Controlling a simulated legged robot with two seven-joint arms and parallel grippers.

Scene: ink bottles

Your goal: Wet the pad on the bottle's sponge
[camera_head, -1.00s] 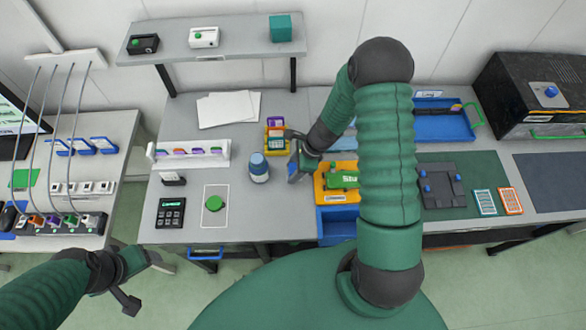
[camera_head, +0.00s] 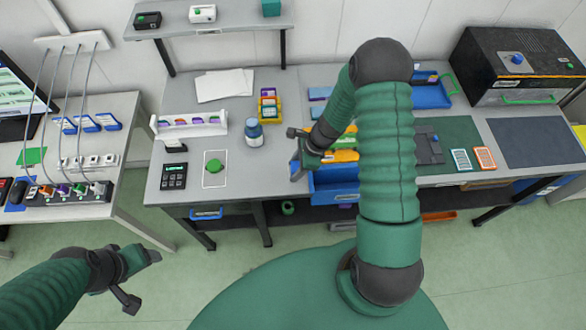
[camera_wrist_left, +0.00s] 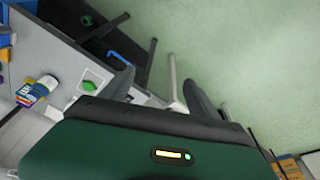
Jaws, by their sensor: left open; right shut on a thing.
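The bottle (camera_head: 254,133), white with a blue top, stands upright on the grey bench. It also shows in the left wrist view (camera_wrist_left: 40,88). Its sponge cannot be made out at this size. My right gripper (camera_head: 297,165) is to the right of the bottle and nearer the bench's front edge, apart from it. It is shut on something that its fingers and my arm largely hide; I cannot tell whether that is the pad. My left gripper (camera_head: 140,278) is open and empty over the floor, left of my body; its fingers also show in the left wrist view (camera_wrist_left: 160,92).
A green round piece (camera_head: 214,165) lies on a white-outlined patch in front of the bottle, beside a black keypad (camera_head: 174,176). A white rack (camera_head: 190,125) and a yellow holder (camera_head: 269,108) stand behind. A blue bin (camera_head: 335,185) is right of the right gripper.

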